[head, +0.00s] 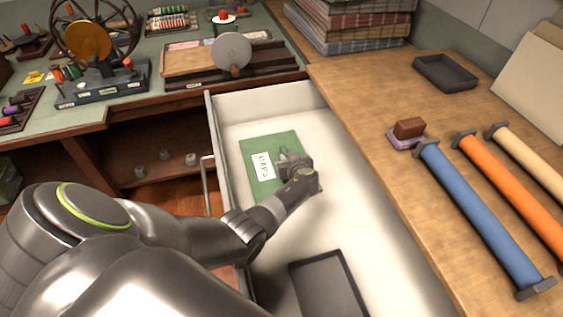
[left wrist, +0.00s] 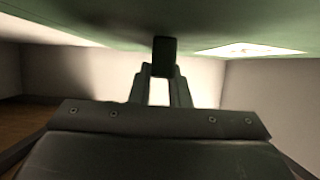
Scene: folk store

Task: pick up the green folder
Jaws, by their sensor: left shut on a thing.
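The green folder (head: 273,148) with a white label is inside the open white drawer (head: 340,97). My left gripper (head: 288,163) reaches in over the drawer's left side and is shut on the folder near its right part. In the left wrist view the folder (left wrist: 100,28) spans the top of the picture, with part of its white label at the right. The left gripper's fingers (left wrist: 161,75) meet the folder's underside there. Whether the folder still touches the drawer floor is hard to tell. My right gripper is not in view.
A dark tray (head: 328,285) lies in the front of the drawer. A wooden counter on the right holds blue (head: 480,215) and orange (head: 510,185) rolls, a brush-like block (head: 408,130) and a dark tray (head: 445,72). The drawer walls rise around the folder.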

